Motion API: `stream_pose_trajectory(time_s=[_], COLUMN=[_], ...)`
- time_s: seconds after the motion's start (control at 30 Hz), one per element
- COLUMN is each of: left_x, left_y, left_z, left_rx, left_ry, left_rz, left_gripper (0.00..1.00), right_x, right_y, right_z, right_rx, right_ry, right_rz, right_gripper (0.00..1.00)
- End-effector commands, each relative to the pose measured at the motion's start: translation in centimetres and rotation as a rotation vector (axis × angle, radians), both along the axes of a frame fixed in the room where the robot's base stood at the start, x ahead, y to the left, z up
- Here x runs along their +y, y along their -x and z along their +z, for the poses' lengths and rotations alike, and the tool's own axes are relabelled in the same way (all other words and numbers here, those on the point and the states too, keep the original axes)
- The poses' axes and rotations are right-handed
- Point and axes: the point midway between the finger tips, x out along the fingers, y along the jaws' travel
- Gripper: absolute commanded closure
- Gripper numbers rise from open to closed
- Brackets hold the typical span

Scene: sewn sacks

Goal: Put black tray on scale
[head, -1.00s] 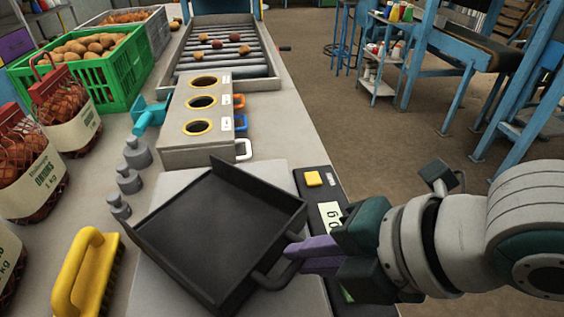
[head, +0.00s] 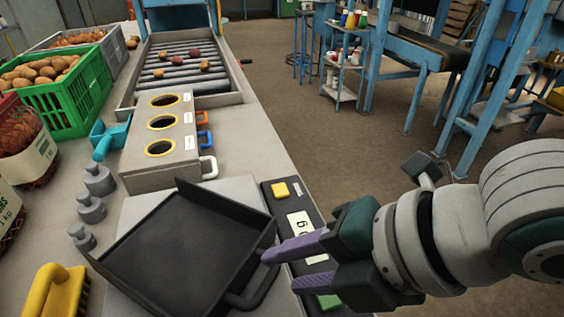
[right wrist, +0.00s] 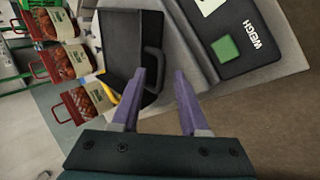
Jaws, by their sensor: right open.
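The black tray (head: 180,250) lies on the grey plate of the scale (head: 235,187), turned at an angle, in the head view. Its loop handle (head: 258,290) points toward my right gripper. The scale's dark panel (head: 272,205) has a yellow button, a display and a green button. My right gripper (head: 280,268) is open beside the handle, its purple fingers over the panel and apart from the tray. In the right wrist view, the tray (right wrist: 122,50) and its handle (right wrist: 153,68) lie ahead and left of the open fingers (right wrist: 160,88). My left gripper is out of view.
A grey box with three yellow-rimmed holes (head: 160,140) stands behind the scale. Grey weights (head: 90,208), a yellow brush (head: 55,290) and a teal scoop (head: 108,138) are to the left. A green crate of potatoes (head: 70,98) and a roller conveyor (head: 185,70) are farther back.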

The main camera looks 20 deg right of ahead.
Motion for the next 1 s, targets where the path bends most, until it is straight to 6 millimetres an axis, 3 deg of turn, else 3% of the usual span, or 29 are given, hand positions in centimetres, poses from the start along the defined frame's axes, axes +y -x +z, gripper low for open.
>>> stream_pose_trajectory(time_s=[0.3,0.5,0.63,0.73,0.8,0.87,1.0], left_x=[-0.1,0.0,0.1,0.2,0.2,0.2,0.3], left_y=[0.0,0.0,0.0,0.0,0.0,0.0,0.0], left_z=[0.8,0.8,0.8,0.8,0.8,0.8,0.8], left_rx=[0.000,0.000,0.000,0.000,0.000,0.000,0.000], left_ry=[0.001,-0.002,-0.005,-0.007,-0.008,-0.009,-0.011], left_rz=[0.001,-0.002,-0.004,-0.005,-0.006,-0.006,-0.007], left_gripper=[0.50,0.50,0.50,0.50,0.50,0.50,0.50], right_x=[-3.2,-4.0,-3.0,-2.1,-2.4,-3.5,-6.9], right_y=[3.1,4.0,4.3,4.3,4.5,5.0,8.0], right_z=[5.2,6.6,6.9,6.8,6.4,5.8,3.6], right_rx=[0.000,0.003,0.056,0.163,0.265,0.357,0.538], right_ry=[0.004,-0.003,-0.074,-0.200,-0.304,-0.385,-0.516], right_rz=[0.000,-0.005,-0.121,-0.379,-0.642,-0.892,-1.458], right_gripper=[0.56,0.56,0.56,0.56,0.56,0.56,0.56])
